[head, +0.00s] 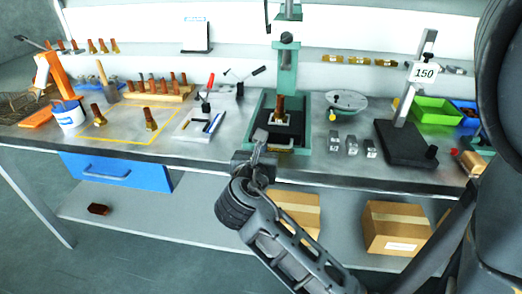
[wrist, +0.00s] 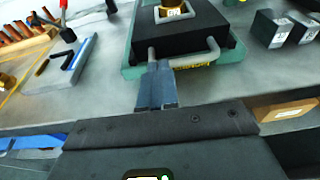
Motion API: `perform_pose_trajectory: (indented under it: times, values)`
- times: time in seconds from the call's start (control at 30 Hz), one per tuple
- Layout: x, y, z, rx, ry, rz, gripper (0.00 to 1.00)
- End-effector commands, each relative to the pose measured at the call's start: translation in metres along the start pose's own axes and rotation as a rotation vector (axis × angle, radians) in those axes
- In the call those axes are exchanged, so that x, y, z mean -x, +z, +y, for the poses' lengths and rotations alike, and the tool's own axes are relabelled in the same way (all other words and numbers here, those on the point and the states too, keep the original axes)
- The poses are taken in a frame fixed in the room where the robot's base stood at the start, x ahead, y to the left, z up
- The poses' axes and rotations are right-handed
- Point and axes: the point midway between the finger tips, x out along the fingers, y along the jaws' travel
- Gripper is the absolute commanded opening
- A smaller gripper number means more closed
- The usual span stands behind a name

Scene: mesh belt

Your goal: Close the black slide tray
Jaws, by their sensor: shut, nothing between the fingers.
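The black slide tray (wrist: 195,34) sits in the green base of the press, with a brass and copper-coloured piece on it. It also shows in the head view (head: 287,139), partly hidden behind my gripper. Its grey bar handle (wrist: 202,58) sticks out at the front toward me. My gripper (wrist: 157,72) is shut and empty, its fingertips at the left part of the handle. I cannot tell whether they touch it. In the head view my gripper (head: 261,136) is at the front of the press, above the bench's front edge.
The green press (head: 287,66) rises behind the tray. Small metal blocks (head: 351,145) and a black-based stand (head: 405,144) are to the right. A blue drawer (head: 118,170) hangs below the bench; boxes (head: 396,228) stand underneath.

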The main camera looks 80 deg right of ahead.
Motion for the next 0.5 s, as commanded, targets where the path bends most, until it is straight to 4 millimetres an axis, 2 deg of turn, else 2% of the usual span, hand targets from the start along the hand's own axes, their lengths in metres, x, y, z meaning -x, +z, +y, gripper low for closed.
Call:
perform_pose_trajectory:
  times: [0.17,0.27,0.5]
  values:
    - [-0.001,0.001,0.000,0.000,0.000,0.000,0.00]
    - [-0.008,0.006,0.001,0.002,0.000,-0.001,0.00]
    - [-0.050,0.018,0.002,0.002,-0.001,0.000,0.00]
